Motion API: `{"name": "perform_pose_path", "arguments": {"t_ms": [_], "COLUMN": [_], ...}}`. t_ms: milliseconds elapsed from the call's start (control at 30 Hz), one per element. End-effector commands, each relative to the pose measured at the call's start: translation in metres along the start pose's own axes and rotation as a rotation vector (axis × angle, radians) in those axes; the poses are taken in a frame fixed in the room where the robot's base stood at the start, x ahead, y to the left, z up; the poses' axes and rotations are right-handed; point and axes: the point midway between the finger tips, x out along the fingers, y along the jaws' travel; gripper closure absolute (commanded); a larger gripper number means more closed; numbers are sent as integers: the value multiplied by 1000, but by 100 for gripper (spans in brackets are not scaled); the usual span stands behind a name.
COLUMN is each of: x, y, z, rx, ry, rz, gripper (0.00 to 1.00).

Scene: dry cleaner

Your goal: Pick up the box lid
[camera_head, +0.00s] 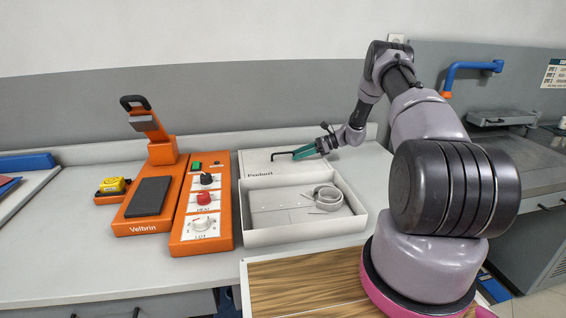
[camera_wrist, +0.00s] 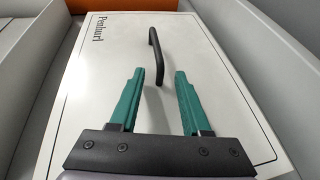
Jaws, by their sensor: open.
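The box lid (camera_head: 262,165) is a flat white panel marked "Penhurl" or similar, with a black bar handle (camera_head: 290,155). In the head view it lies behind the open white box (camera_head: 262,234). In the wrist view the lid (camera_wrist: 100,70) fills the middle, and its handle (camera_wrist: 156,55) stands up from it. My gripper (camera_head: 298,153) has teal fingers and is open and empty. In the wrist view its two fingertips (camera_wrist: 160,74) lie on either side of the handle's near end, and most of the handle is beyond them. I cannot tell how high the fingertips are above the lid.
The box holds a coiled pale strap (camera_head: 325,198). To its left stand an orange control unit (camera_head: 202,215) with knobs and an orange press (camera_head: 150,190). A wood-grain board (camera_head: 305,285) is in front. Grey walls flank the lid.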

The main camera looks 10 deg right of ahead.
Motion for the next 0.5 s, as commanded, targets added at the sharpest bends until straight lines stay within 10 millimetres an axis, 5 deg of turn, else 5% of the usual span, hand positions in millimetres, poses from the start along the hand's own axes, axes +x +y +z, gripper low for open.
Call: {"name": "perform_pose_path", "arguments": {"t_ms": [167, 300, 500], "x": [0, -1, -1], "y": [0, 0, 0], "z": [0, 0, 0], "rx": [0, 0, 0], "ry": [0, 0, 0], "rz": [-1, -1, -1], "gripper": [53, 100, 100]}}
